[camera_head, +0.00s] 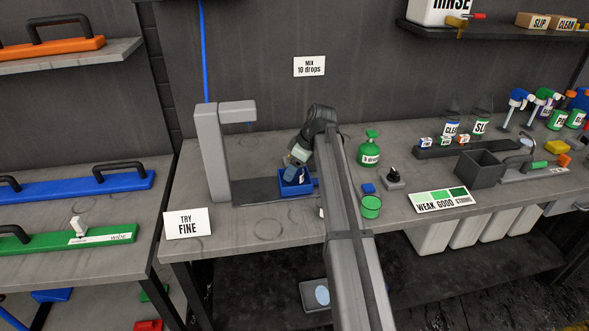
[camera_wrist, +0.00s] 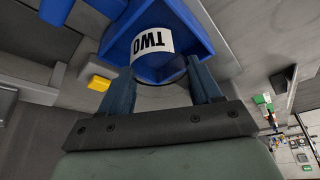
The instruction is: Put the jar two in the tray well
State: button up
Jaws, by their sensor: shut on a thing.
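In the head view my gripper (camera_head: 297,165) points down at the blue tray well (camera_head: 284,191) on the bench. There the jar is mostly hidden by my gripper. I cannot tell whether the jar touches the well's floor.
A grey dispenser stand (camera_head: 212,155) rises left of the well. A TRY FINE card (camera_head: 188,222) is at the front left. A yellow block (camera_wrist: 99,83) shows in the wrist view.

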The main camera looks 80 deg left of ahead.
jog(key=shift+f, duration=0.2)
jog(key=shift+f, duration=0.15)
jog(key=o, duration=0.9)
jog(key=v, duration=1.2)
